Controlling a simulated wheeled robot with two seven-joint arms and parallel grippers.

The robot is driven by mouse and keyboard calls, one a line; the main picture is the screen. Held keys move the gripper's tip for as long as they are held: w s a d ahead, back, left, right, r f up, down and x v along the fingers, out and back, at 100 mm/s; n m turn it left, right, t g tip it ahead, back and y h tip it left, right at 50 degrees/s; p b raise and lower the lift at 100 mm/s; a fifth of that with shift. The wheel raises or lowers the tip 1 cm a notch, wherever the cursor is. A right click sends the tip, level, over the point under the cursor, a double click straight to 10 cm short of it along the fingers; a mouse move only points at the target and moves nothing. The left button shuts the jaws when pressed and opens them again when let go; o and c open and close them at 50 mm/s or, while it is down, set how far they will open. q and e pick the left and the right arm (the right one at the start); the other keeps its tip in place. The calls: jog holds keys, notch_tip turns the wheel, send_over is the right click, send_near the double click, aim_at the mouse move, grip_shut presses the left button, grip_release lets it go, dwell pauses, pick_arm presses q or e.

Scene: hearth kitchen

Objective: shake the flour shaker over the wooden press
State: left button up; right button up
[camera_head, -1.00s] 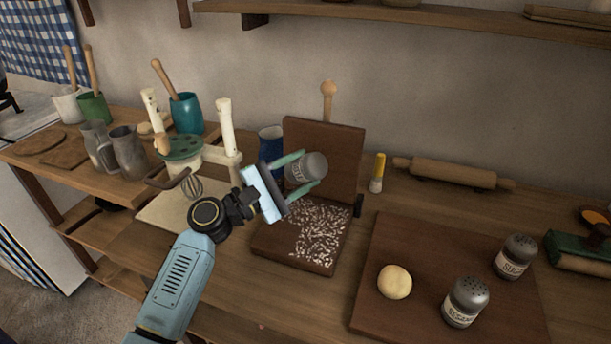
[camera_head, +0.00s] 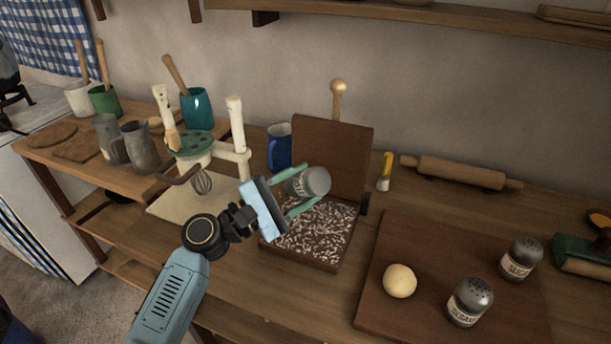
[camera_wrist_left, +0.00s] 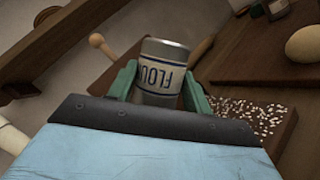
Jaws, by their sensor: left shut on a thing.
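My left gripper (camera_head: 289,195) is shut on the flour shaker (camera_head: 316,182), a grey metal can. It holds the shaker tilted on its side above the wooden press (camera_head: 336,143). In the left wrist view the shaker (camera_wrist_left: 161,72) sits between the green fingers, its label reading FLOU upside down. The press is open: its lid stands upright at the back with a knobbed handle (camera_head: 339,92) behind it. White flecks cover much of its lower plate (camera_head: 300,259). The gripper and shaker hide part of the plate. My right gripper is not in view.
A dark board (camera_head: 384,318) at the right bears a dough ball (camera_head: 400,281) and two labelled shakers, one sugar (camera_head: 520,258). A stand mixer (camera_head: 236,130) stands left of the press.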

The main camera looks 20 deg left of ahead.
aim_at(305, 192)
pick_arm(q)
jog(key=shift+s, duration=1.7)
jog(key=shift+w+a, duration=0.2)
jog(key=shift+a, duration=0.35)
jog(key=shift+s+d, duration=0.2)
jog(key=shift+d, duration=0.25)
jog(key=shift+a, duration=0.1)
jog(key=shift+w+a, duration=0.2)
jog(key=shift+a, duration=0.15)
jog(key=shift+s+d+r, duration=0.1)
jog(key=shift+s+d, duration=0.15)
jog(key=shift+d, duration=0.3)
